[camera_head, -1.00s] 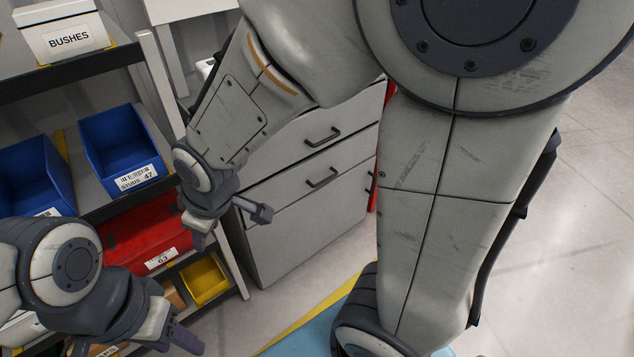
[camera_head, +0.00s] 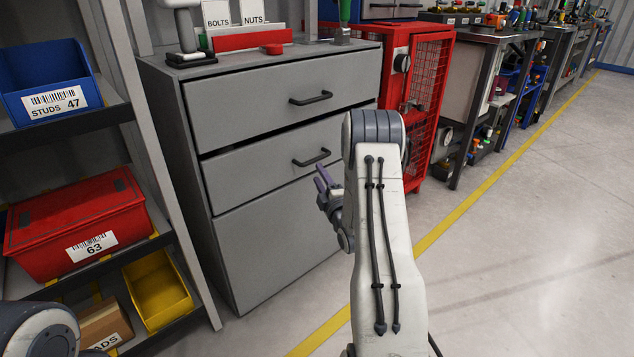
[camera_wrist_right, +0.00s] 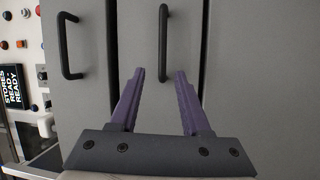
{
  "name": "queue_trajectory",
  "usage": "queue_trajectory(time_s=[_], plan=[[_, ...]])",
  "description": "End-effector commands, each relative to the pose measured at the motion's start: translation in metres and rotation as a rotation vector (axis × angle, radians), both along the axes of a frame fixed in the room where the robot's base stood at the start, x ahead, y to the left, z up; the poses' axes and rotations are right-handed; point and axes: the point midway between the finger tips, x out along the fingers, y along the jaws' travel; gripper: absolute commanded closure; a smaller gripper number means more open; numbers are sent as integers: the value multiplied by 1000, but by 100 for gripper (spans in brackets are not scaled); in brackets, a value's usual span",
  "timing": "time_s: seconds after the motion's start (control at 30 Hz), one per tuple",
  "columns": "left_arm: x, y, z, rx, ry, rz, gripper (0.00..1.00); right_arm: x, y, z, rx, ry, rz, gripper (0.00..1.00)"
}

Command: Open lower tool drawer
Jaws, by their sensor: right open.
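The grey drawer cabinet (camera_head: 270,235) has two drawers above a plain lower panel. The lower tool drawer (camera_head: 255,175) looks closed and carries a dark bar handle (camera_head: 311,158). My right gripper (camera_head: 322,183) is just in front of that drawer, below and right of its handle in the head view. In the right wrist view, the open purple fingers (camera_wrist_right: 158,78) point at the drawer face, with the lower handle (camera_wrist_right: 163,45) ahead, lined up with the gap between them. They look apart from it. My left gripper is out of view.
The upper drawer (camera_head: 285,95), closed, has its own handle (camera_head: 311,98), also seen beside the fingers in the wrist view (camera_wrist_right: 68,45). A shelf with a red bin (camera_head: 75,225) stands left. A red mesh cabinet (camera_head: 430,95) stands right. Open floor (camera_head: 530,230) lies to the right.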

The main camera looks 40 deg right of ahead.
Motion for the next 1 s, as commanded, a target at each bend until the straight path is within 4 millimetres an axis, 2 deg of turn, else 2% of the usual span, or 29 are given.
queue_trajectory(time_s=[0.03, 0.2, 0.27, 0.7, 0.83, 1.0], plan=[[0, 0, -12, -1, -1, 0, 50, -7, -9, -14, -23, -19, -16, 53], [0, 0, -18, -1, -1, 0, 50, -10, -21, -15, -62, -50, -35, 53], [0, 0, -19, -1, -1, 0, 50, -3, -23, -13, -66, -52, -33, 53], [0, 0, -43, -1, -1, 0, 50, 68, -46, 0, -63, -50, -34, 53], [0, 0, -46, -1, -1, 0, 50, 79, -50, 4, -61, -51, -33, 53], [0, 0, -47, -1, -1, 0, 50, 83, -51, 5, -60, -48, -34, 53]])
